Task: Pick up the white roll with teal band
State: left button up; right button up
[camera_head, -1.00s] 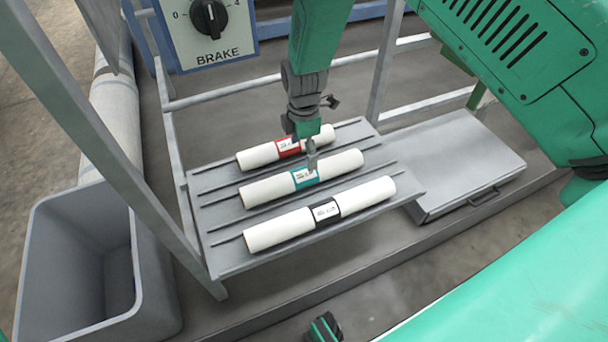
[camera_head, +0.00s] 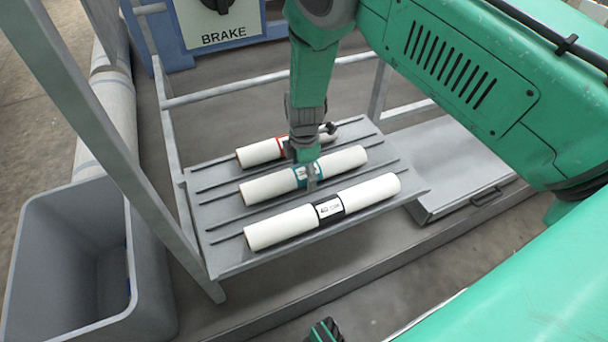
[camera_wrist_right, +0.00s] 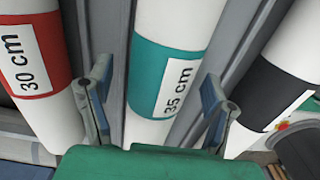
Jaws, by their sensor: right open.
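The white roll with the teal band (camera_head: 341,163) lies in the middle of three rolls on the grey shelf. In the right wrist view my right gripper (camera_wrist_right: 160,105) is open, with one blue-grey finger on each side of the teal-banded roll. I cannot tell whether the fingers touch it. A small part of my left gripper (camera_head: 325,332) shows at the bottom edge; its jaws cannot be judged.
The red-banded roll (camera_head: 259,153) lies behind and the black-banded roll (camera_head: 271,229) in front, both close to the fingers. The shelf (camera_head: 228,258) has thin ridges between rolls. A grey bin (camera_head: 70,254) stands left. A frame post (camera_head: 96,128) rises beside the shelf.

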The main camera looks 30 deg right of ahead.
jog(key=shift+d, duration=0.1)
jog(key=c, duration=1.2)
jog(key=shift+d, duration=0.1)
jog(key=c, duration=0.5)
jog(key=shift+d, duration=0.2)
